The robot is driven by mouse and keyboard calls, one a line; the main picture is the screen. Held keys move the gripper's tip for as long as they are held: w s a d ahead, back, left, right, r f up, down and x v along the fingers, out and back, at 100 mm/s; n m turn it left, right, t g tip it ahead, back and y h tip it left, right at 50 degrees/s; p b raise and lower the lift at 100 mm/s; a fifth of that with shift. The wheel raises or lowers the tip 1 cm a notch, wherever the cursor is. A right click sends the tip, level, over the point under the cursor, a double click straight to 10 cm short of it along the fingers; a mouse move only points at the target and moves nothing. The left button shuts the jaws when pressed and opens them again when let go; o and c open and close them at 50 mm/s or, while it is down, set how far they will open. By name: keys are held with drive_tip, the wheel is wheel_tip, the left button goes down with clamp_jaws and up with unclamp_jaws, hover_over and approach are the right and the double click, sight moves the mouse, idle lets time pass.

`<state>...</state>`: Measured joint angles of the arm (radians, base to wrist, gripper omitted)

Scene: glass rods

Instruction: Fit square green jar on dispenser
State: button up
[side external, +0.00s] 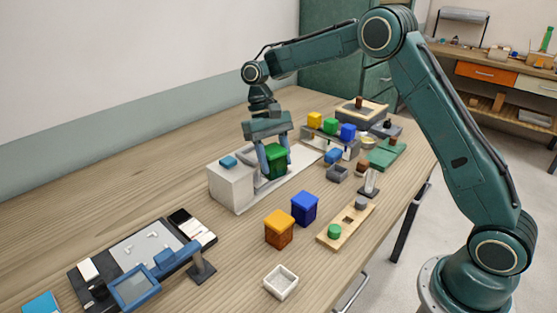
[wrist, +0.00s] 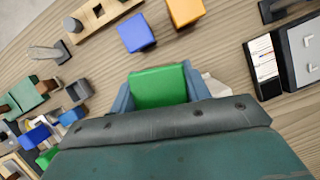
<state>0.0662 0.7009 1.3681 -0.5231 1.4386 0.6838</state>
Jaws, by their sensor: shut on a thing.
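My gripper (side external: 264,156) is shut on the square green jar (side external: 276,158). In the wrist view the jar's green top (wrist: 158,87) shows between the two blue-grey fingers of my gripper (wrist: 160,92). In the side view the jar is upright, over or at the grey-white dispenser (side external: 232,186), a box with a blue button and a long pale base. The fingers hide part of the jar. I cannot tell whether the jar's underside touches the dispenser. In the wrist view my gripper hides most of the dispenser.
A blue jar (side external: 304,207) and an orange jar (side external: 279,229) stand in front of the dispenser. A wooden board (side external: 346,224) with a green knob lies to their right. A small white tray (side external: 281,282) is nearer. Coloured blocks on a rack (side external: 330,140) stand behind. The table's left back is clear.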

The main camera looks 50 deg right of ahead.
sight(280, 177)
drive_tip(key=shift+a+f, duration=0.15)
drive_tip(key=shift+f, duration=0.35)
drive_tip(key=f, duration=0.1)
drive_tip(key=s+f+n, duration=0.1)
drive_tip(key=f+n, duration=0.1)
drive_tip(key=f, duration=0.1)
drive_tip(key=shift+s+d+h, duration=0.15)
drive_tip(key=shift+d+h, duration=0.15)
drive_tip(key=shift+d, duration=0.05)
drive_tip(key=shift+s+d+f+n, duration=0.4)
drive_tip(key=shift+d+f, duration=0.05)
drive_tip(key=shift+f, duration=0.15)
drive_tip(key=shift+d, duration=0.1)
